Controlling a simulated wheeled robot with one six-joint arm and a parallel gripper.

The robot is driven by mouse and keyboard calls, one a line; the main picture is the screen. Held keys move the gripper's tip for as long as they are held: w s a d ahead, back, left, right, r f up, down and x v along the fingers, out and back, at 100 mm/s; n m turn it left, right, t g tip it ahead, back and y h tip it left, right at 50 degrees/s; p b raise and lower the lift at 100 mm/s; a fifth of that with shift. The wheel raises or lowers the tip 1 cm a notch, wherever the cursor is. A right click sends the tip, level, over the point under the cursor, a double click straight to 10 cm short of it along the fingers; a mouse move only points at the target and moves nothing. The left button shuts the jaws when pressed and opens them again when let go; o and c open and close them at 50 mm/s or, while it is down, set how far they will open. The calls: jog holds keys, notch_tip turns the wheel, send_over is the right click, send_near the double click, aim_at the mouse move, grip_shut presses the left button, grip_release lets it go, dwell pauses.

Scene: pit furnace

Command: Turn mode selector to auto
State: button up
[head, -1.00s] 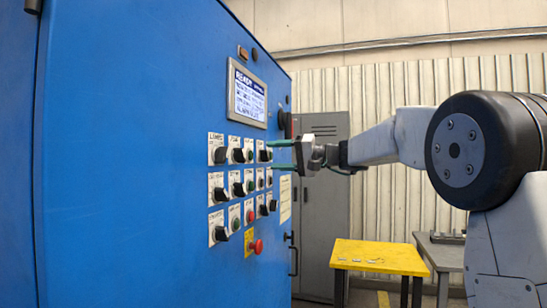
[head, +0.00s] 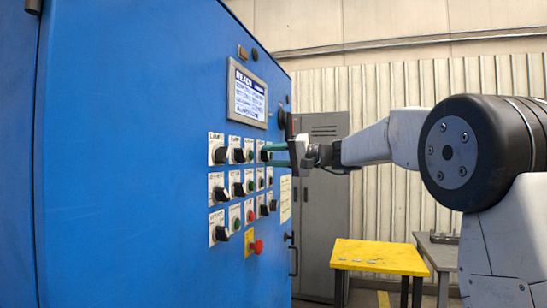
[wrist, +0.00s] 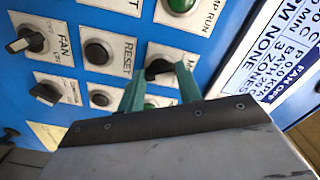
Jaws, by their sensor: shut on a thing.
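The mode selector is a black rotary knob (wrist: 157,68) on a white plate whose label begins with "M" in the wrist view; the rest of the label is hidden. In the head view it is at the panel's right column, partly hidden by my fingers. My gripper (head: 270,155) has its green fingers at this knob, one on each side, and is shut on it. The fingers also show in the wrist view (wrist: 160,82). I cannot read which position the knob points to.
The blue cabinet (head: 130,150) carries rows of other knobs and buttons close by, including a RESET button (wrist: 98,52) and a FAN knob (wrist: 25,40). A display (head: 248,95) sits above. A red button (head: 257,247) is below. A yellow table (head: 378,257) stands behind.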

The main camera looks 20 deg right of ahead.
jog(key=m, duration=1.1)
jog(key=shift+m, duration=0.3)
dwell(0.3)
jog(key=o, duration=1)
jog(key=v, duration=0.8)
